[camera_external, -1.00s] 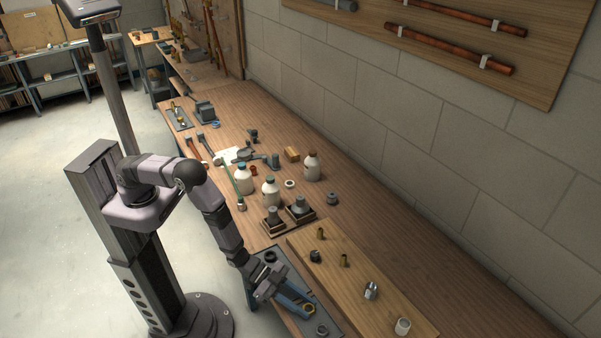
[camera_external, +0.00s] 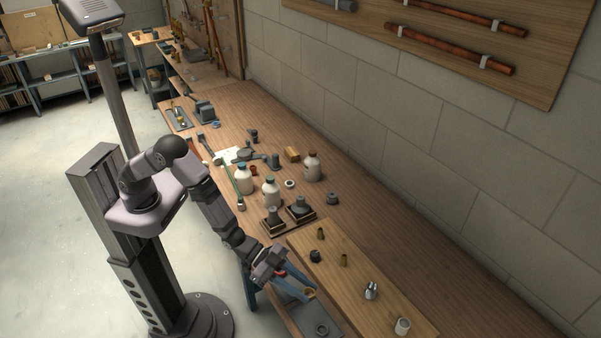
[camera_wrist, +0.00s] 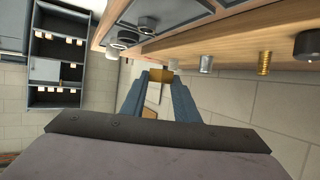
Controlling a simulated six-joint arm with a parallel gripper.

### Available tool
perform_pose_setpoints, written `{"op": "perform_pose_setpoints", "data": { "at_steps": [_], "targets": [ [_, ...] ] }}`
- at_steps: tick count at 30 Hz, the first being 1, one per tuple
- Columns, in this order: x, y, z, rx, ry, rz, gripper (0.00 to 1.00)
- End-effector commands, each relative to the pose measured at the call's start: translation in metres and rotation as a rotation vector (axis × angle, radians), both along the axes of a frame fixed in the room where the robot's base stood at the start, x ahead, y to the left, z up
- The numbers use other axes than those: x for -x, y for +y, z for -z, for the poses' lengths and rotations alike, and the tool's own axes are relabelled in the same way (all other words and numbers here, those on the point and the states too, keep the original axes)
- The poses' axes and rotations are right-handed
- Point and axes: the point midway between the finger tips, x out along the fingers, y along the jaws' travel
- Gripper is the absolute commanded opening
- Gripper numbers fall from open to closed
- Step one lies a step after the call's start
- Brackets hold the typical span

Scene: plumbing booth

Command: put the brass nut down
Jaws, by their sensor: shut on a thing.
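My gripper (camera_external: 308,294) has long blue fingers and is shut on the brass nut (camera_external: 311,291). In the external view the nut sits at the fingertips, over the area of the grey tray (camera_external: 304,318) and close to the board's near edge. In the wrist view, the nut (camera_wrist: 161,75) shows between the tips of the fingers (camera_wrist: 160,78), partly hidden by them. A dark grey ring (camera_external: 321,329) lies on the tray. The nut appears held above the tray; the exact gap is hard to tell.
A wooden board (camera_external: 378,300) beside the tray carries brass fittings (camera_external: 320,232), a dark fitting (camera_external: 315,256), a metal fitting (camera_external: 371,290) and a white fitting (camera_external: 403,326). White bottles (camera_external: 270,191) stand farther back.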

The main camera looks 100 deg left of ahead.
Motion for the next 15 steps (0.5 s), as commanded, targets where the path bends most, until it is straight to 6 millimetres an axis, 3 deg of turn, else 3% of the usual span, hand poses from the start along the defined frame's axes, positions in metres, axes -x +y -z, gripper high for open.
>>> {"op": "perform_pose_setpoints", "data": {
  "at_steps": [8, 15],
  "targets": [
    [-0.012, 0.014, -0.007, 0.000, -0.005, -0.005, 0.05],
    [-0.042, 0.064, -0.028, -0.001, -0.007, -0.006, 0.05]
  ]
}}
